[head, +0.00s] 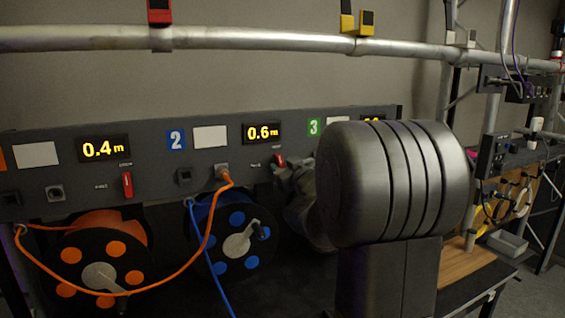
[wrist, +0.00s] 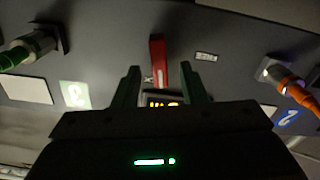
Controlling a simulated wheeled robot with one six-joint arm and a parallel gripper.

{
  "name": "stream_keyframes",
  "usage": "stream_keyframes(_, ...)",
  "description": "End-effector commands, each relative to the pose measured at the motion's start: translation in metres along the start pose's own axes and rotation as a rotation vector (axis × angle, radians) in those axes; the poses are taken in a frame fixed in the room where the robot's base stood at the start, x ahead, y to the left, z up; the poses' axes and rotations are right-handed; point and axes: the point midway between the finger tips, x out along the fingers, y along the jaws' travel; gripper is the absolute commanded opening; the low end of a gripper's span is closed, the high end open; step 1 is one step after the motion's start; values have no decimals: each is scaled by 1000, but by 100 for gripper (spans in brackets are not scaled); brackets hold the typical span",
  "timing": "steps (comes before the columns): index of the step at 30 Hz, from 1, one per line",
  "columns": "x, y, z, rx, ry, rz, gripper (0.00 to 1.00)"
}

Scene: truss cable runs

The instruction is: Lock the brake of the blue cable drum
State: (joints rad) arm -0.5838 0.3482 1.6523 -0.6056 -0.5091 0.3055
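The blue cable drum (head: 233,235) stands under the panel beside the blue label 2. Its display (head: 262,133) reads 0.6 m. A red brake lever (head: 279,160) sits below and right of that display, close to my gripper (head: 290,175), which is partly hidden by my arm. In the wrist view, which is upside down, the red lever (wrist: 157,58) appears between the two fingertips of my gripper (wrist: 160,72). The fingers are apart and nothing is gripped. Whether they reach around the lever or stop short of it, I cannot tell.
An orange plug (head: 222,172) with its orange cable sits in a socket left of the lever. A green connector (wrist: 35,45) shows on the lever's other side. The orange drum (head: 105,250) with its own red lever (head: 127,184) stands left. A pipe (head: 240,38) crosses above.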

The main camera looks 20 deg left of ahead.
Motion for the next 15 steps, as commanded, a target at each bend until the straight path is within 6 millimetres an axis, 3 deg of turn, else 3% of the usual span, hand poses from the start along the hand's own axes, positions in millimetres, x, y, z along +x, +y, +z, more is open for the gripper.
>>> stream_keyframes(6, 18, 0, 0, 1, -1, 1, 38)
stream_keyframes(15, 20, 0, 0, 0, -1, 1, 38)
